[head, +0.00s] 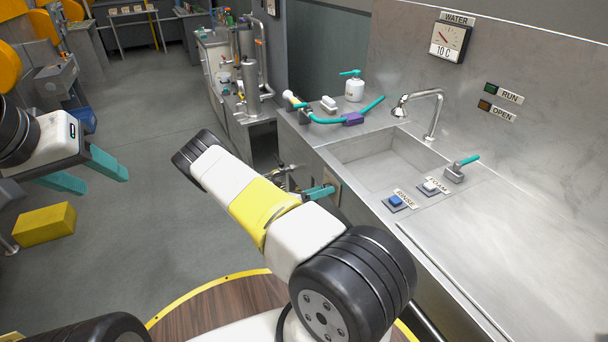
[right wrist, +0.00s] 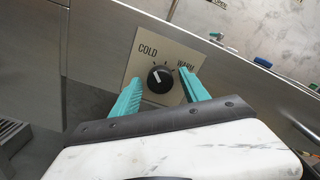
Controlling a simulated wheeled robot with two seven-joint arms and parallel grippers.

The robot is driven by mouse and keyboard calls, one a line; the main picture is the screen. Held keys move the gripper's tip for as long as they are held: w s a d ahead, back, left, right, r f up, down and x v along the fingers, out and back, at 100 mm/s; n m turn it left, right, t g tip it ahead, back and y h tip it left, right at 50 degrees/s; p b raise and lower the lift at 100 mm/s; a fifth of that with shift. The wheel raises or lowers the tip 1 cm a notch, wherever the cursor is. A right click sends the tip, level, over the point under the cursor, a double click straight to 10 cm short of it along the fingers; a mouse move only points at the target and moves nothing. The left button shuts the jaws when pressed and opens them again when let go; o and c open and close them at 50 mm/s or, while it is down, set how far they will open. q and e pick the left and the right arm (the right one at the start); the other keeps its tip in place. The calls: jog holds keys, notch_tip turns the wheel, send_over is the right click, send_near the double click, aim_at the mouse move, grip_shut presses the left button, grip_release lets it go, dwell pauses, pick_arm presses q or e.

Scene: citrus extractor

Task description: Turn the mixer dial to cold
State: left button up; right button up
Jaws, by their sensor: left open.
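The mixer dial (right wrist: 160,79) is a round black knob on a beige plate (right wrist: 143,62) marked COLD at upper left and WARM at right. Its white mark points up and slightly left, towards the COLD side. My right gripper (right wrist: 161,95) is open, with one teal finger on each side of the dial in the right wrist view. I cannot tell whether the fingers touch it. In the head view my right gripper (head: 320,192) is at the counter's front panel, and my arm hides the dial. My left gripper (head: 88,172) is open and empty at the left, over the floor.
The sink (head: 385,160) with its faucet (head: 433,112) is set in the steel counter. A blue RINSE button (head: 395,200), a FOAM button (head: 430,187) and a teal-handled lever (head: 458,168) are beside it. The WATER gauge (head: 448,42) reads 10 C. A yellow block (head: 45,224) lies at the left.

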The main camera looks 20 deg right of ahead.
dwell(0.3)
jog(key=a, duration=0.7)
jog(key=shift+s+a, duration=0.3)
jog(key=shift+a, duration=0.05)
jog(key=shift+r, duration=0.1)
jog(key=s+a+r+m+g+y, duration=0.1)
jog(key=s+a+r+m+y, duration=0.15)
jog(key=r+m+y, duration=0.4)
jog(key=s+a+r+m+g+y, duration=0.15)
jog(key=s+r+m, duration=0.25)
jog(key=r, duration=0.5)
jog(key=s+a+r+m+g+y, duration=0.1)
jog(key=s+a+r+m+y, duration=0.15)
jog(key=r+m+y, duration=0.35)
jog(key=s+a+r+m+t+y, duration=0.3)
jog(key=s+a+r+m+t, duration=0.1)
jog(key=s+r, duration=0.4)
jog(key=s+a+r+m+t+y, duration=0.3)
jog(key=s+r, duration=0.5)
jog(key=r, duration=0.3)
jog(key=shift+a+m+t, duration=0.4)
jog(key=shift+m+t, duration=0.35)
jog(key=shift+m, duration=0.1)
jog(key=shift+r, duration=0.1)
